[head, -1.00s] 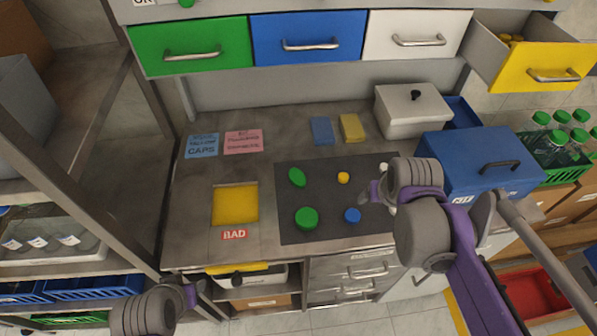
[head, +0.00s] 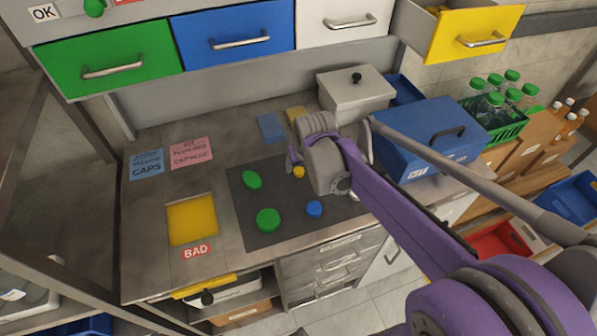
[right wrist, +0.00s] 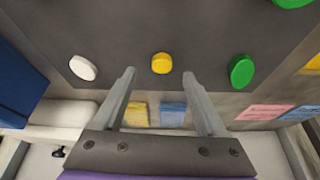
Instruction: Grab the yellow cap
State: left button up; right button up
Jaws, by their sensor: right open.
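The small yellow cap (head: 299,172) lies on the dark grey mat (head: 240,232), partly beside my right gripper in the head view. In the right wrist view the yellow cap (right wrist: 161,63) lies just past and between the two open fingertips, apart from them. My right gripper (right wrist: 157,75) is open and empty; in the head view it hangs over the mat's far right part, with its fingers (head: 292,165) largely hidden by the wrist. My left gripper is out of view.
On the mat lie two green caps (head: 267,220), a blue cap (head: 314,208) and a white cap (right wrist: 83,68). Yellow and blue sponges (right wrist: 137,114) lie behind. A white box (head: 350,95) and a blue box (head: 405,160) stand at the right. The yellow drawer (head: 470,35) is open.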

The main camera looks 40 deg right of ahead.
aim_at(299, 171)
jog(key=x, duration=0.4)
jog(key=shift+w+a, duration=0.1)
jog(key=shift+w, duration=0.05)
grip_shut()
